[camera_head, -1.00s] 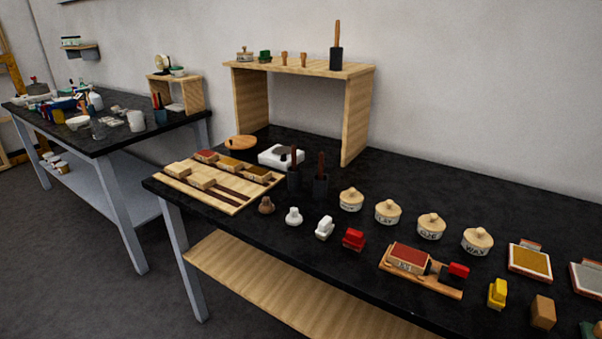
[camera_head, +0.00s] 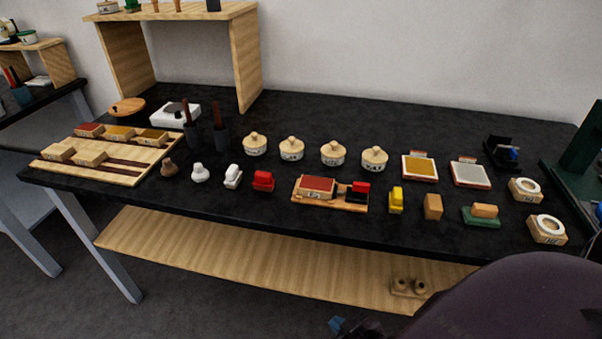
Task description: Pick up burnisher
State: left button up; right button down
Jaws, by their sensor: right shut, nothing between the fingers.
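No tool is clearly recognisable as the burnisher. Two upright reddish-brown handles stand in dark cups on the black table, a left handle (camera_head: 186,112) and a right handle (camera_head: 217,113); the lower ends are hidden in the cups, so I cannot tell whether either is the burnisher. My right gripper (camera_head: 342,327) shows only in part at the bottom edge, in front of and below the table edge. It is shut and empty, well apart from the cups. My left gripper is out of view.
The black table (camera_head: 330,110) is clear at the back. Lidded pots (camera_head: 333,153), a wooden tray with blocks (camera_head: 100,165), a red-topped block (camera_head: 317,186) and small coloured blocks line the front. A wooden riser (camera_head: 248,60) stands at back left, a green stand (camera_head: 580,160) at right.

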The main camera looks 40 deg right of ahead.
aim_at(186, 105)
jog(key=i+j+z, duration=0.55)
jog(key=j, duration=0.35)
jog(key=i+l, duration=0.05)
jog(key=i, duration=0.05)
